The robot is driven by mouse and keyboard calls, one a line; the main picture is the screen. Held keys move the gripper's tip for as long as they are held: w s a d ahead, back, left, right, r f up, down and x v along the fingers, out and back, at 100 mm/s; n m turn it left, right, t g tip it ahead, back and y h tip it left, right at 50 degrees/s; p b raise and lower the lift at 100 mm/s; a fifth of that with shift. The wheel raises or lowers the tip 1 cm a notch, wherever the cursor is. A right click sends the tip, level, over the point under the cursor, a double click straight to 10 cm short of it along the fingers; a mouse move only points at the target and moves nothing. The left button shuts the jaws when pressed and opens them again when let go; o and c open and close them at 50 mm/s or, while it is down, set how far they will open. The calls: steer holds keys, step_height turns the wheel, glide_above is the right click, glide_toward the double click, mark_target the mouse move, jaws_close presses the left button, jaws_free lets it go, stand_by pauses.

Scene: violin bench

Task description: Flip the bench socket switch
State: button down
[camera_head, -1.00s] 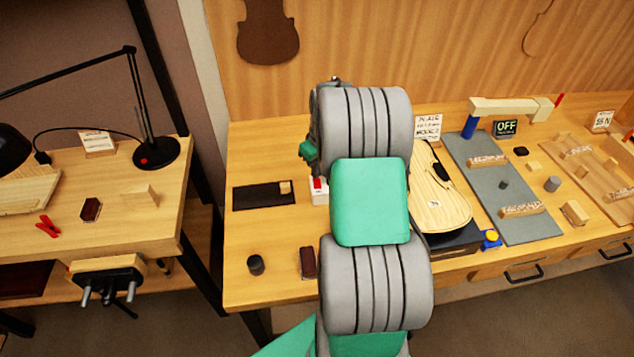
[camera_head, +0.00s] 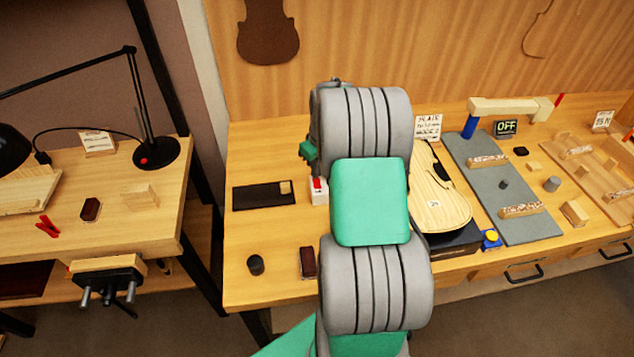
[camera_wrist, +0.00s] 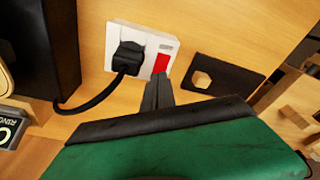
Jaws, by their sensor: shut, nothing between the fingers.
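The bench socket (camera_wrist: 121,38) is a white plate in the wrist view, with a black plug (camera_wrist: 128,57) and its cable in its left part. Its red switch (camera_wrist: 162,64) is on the right part. My gripper (camera_wrist: 159,84) is shut and empty, its fingertips at the lower edge of the red switch; I cannot tell whether they touch. In the head view the socket (camera_head: 319,195) and red switch (camera_head: 317,183) show partly beside my arm, which hides the rest. My gripper is hidden there.
A dark plate (camera_head: 264,195) with a cutout lies left of the socket. A violin body (camera_head: 440,200) lies to the right, near a blue and yellow button (camera_head: 491,239). A display reading OFF (camera_head: 506,127) stands farther right. A dark cylinder (camera_head: 256,264) stands near the front edge.

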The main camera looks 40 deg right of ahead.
mark_target(317, 180)
steer(key=shift+f+b, duration=0.6)
steer(key=shift+f, duration=0.3)
stand_by(0.4)
steer(key=shift+r, duration=0.1)
steer(key=shift+r+p, duration=1.95)
steer(key=shift+r, duration=1.45)
